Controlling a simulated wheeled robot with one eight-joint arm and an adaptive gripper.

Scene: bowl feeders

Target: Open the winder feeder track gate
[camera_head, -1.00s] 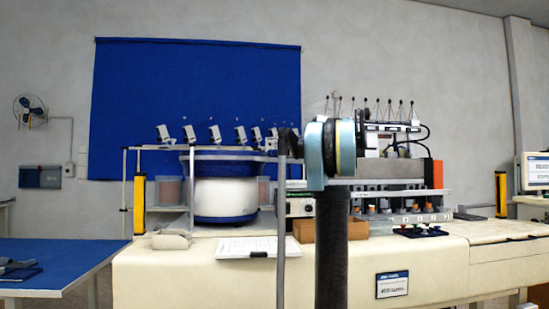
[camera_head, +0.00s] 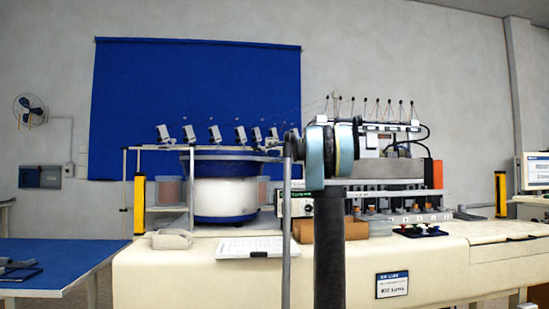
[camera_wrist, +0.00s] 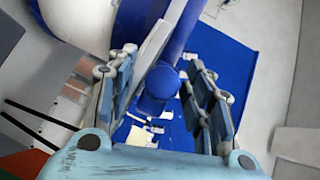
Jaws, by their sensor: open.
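The bowl feeder (camera_head: 224,200), a white drum with a blue rim, stands on the cream bench in the head view. The winder machine (camera_head: 397,170), with a row of thin black-tipped rods on top, stands to its right. I cannot make out the track gate; my arm covers part of the space between feeder and winder. My gripper (camera_wrist: 160,62) is open and empty in the wrist view, its two blue-grey fingers well apart. A large blue shape shows between and beyond the fingers, and I cannot tell whether they touch it. The gripper is not distinct in the head view.
A white sheet (camera_head: 258,247) and a beige bundle (camera_head: 171,240) lie on the bench (camera_head: 230,285) in front of the feeder. A brown box (camera_head: 303,231) is partly behind my arm. Yellow posts (camera_head: 139,205) flank the bench. A blue-topped table (camera_head: 55,253) is at left.

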